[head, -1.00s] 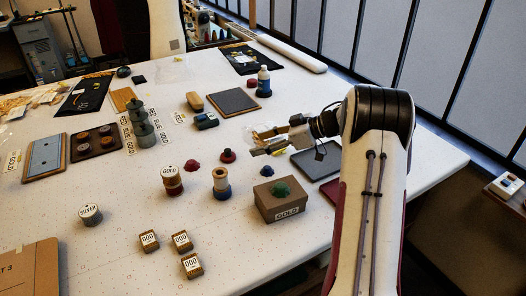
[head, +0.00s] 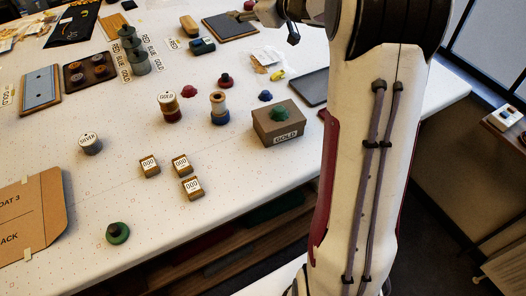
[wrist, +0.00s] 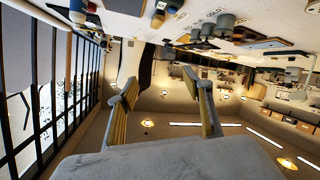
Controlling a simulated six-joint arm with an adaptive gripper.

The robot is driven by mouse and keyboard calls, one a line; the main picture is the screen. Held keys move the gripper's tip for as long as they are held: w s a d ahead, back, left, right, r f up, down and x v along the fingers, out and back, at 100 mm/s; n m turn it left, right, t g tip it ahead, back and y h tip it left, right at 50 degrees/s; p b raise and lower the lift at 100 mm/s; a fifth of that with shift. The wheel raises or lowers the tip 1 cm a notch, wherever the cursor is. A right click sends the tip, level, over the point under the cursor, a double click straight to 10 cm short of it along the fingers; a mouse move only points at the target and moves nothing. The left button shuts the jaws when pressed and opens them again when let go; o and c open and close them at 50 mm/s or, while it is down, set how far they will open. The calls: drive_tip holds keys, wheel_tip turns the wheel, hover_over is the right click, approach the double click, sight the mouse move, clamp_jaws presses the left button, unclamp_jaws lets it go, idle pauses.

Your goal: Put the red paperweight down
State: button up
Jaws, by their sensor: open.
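The red paperweight (head: 226,80), a round base with a dark knob, stands upright on the white table in the head view, behind the spool on the blue base. Nothing touches it. My gripper (head: 247,15) is at the top of the head view, by the right edge of the dark square board, well away from the paperweight and partly cut off. In the wrist view my gripper (wrist: 160,86) has its two fingers spread apart with nothing between them. I cannot make out the red paperweight for sure in the wrist view.
A box labelled GOLD (head: 279,127) with a green piece on top stands right of the spool (head: 218,108). A GOLD-labelled jar (head: 168,106), a SILVER tin (head: 91,144) and small tagged blocks (head: 181,164) are nearby. A green paperweight (head: 117,232) sits near the front edge.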

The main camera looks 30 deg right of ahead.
drive_tip(key=s+a+r+m+g+h, duration=0.1)
drive_tip(key=s+a+r+m+h, duration=0.2)
drive_tip(key=s, duration=0.4)
drive_tip(key=s+r+m+h, duration=0.3)
drive_tip(key=s+r+h, duration=0.15)
drive_tip(key=s, duration=0.25)
drive_tip(key=s+a+f+g+y, duration=0.1)
drive_tip(key=s+a+f, duration=0.3)
drive_tip(key=s, duration=0.6)
drive_tip(key=s+a+f+g+y, duration=0.2)
drive_tip(key=s+a+f+g, duration=0.2)
drive_tip(key=s+a, duration=0.3)
drive_tip(key=s+a+f+g+y, duration=0.1)
drive_tip(key=s+a+f, duration=0.4)
drive_tip(key=s, duration=0.8)
drive_tip(key=shift+s+a+f+m+g+y, duration=0.3)
drive_tip(key=shift+s+f+g+y, duration=0.05)
drive_tip(key=shift+f+g, duration=0.35)
